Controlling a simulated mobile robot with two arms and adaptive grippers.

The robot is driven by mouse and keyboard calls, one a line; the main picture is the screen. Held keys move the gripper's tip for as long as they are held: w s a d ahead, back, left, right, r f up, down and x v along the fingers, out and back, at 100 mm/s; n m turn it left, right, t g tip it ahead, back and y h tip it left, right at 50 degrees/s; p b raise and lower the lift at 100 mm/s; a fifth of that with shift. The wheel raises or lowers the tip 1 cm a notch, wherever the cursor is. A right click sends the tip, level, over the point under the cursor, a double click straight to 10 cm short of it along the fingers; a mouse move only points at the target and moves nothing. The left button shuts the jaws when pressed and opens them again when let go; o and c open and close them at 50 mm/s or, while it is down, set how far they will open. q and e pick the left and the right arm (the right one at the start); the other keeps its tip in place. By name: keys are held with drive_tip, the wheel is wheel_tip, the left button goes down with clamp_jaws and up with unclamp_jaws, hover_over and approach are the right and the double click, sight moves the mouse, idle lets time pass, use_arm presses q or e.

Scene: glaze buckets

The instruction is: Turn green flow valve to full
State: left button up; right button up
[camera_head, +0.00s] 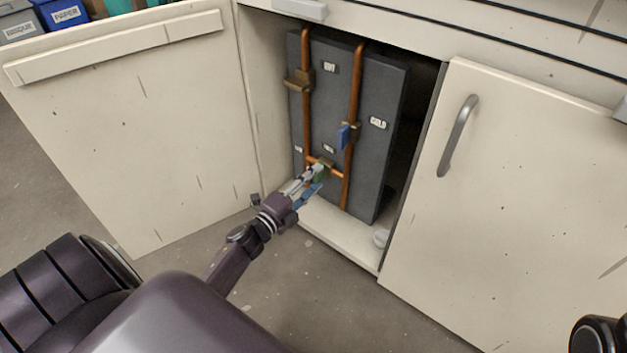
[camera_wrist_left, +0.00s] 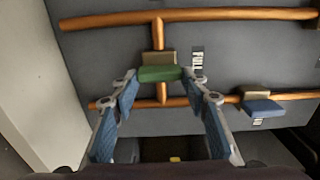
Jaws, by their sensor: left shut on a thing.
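The green valve handle (camera_wrist_left: 160,73) sits on a brass body on a short copper cross pipe, and lies across between my left fingertips in the wrist view. In the head view the green handle (camera_head: 319,177) is partly hidden by my left gripper (camera_head: 311,176). My left gripper (camera_wrist_left: 160,77) is shut on the green handle, with a fingertip at each end of it. A "FULL" label (camera_wrist_left: 197,59) is on the panel beside the valve. My right gripper is not in view.
A blue-handled valve (camera_head: 344,136) is on the right copper pipe and a brass valve (camera_head: 299,79) on the left pipe. The grey panel (camera_head: 375,85) stands inside the cabinet. The left door (camera_head: 140,120) is open; the right door (camera_head: 530,200) has a grey handle.

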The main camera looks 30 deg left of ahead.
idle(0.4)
use_arm(q)
drive_tip(key=o, duration=1.2)
drive_tip(key=shift+c, duration=0.2)
drive_tip(key=shift+s, duration=0.1)
drive_tip(key=s, duration=1.1)
drive_tip(key=shift+s+a, duration=0.4)
drive_tip(key=shift+a, duration=0.05)
